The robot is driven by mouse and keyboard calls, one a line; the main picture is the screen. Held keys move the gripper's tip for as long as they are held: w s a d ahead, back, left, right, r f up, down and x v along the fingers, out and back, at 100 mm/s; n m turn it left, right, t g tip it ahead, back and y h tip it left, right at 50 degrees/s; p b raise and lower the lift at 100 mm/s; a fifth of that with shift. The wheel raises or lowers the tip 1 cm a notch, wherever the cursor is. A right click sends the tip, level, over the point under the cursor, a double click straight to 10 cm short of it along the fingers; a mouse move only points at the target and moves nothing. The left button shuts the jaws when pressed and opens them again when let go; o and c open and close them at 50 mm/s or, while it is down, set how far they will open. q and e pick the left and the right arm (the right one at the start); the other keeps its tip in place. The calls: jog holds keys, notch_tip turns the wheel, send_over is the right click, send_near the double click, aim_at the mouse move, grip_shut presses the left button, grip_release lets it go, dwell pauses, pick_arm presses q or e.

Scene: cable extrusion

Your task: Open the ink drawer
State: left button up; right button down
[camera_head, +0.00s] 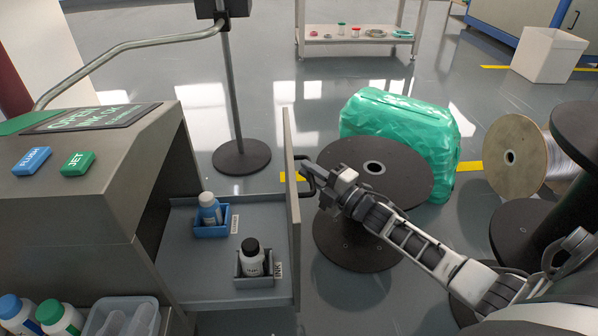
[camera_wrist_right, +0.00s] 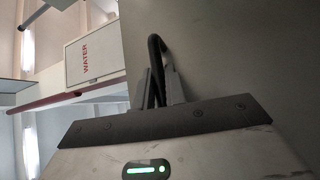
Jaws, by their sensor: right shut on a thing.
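The ink drawer (camera_head: 180,265) is pulled out of the grey machine, and its inside shows from above. Its front panel (camera_head: 293,215) stands upright at its right end, with a dark handle (camera_head: 305,176) on the outer face. My right gripper (camera_head: 314,181) is shut on this handle. In the right wrist view the dark curved handle (camera_wrist_right: 155,52) rises between the two fingers (camera_wrist_right: 157,88), against the grey panel. My left gripper is not in view.
The grey machine (camera_head: 120,190) has blue FLUSH (camera_head: 32,160) and green JET (camera_head: 78,163) buttons on top. Behind the right arm are a dark spool (camera_head: 385,175) and a green wrapped bundle (camera_head: 405,125). A dark stand (camera_head: 241,157) is behind the drawer.

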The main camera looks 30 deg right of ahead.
pick_arm(q)
jog(key=shift+r, duration=0.1)
pick_arm(e)
jog(key=shift+s+d, duration=0.4)
jog(key=shift+d, duration=0.4)
jog(key=shift+s+d, duration=0.4)
jog(key=shift+d, duration=0.35)
pick_arm(q)
jog(key=shift+w, duration=0.1)
pick_arm(e)
jog(key=c, duration=1.5)
grip_release()
jog(key=shift+o, duration=0.2)
pick_arm(q)
jog(key=shift+r, duration=0.1)
pick_arm(e)
jog(key=shift+s, duration=0.1)
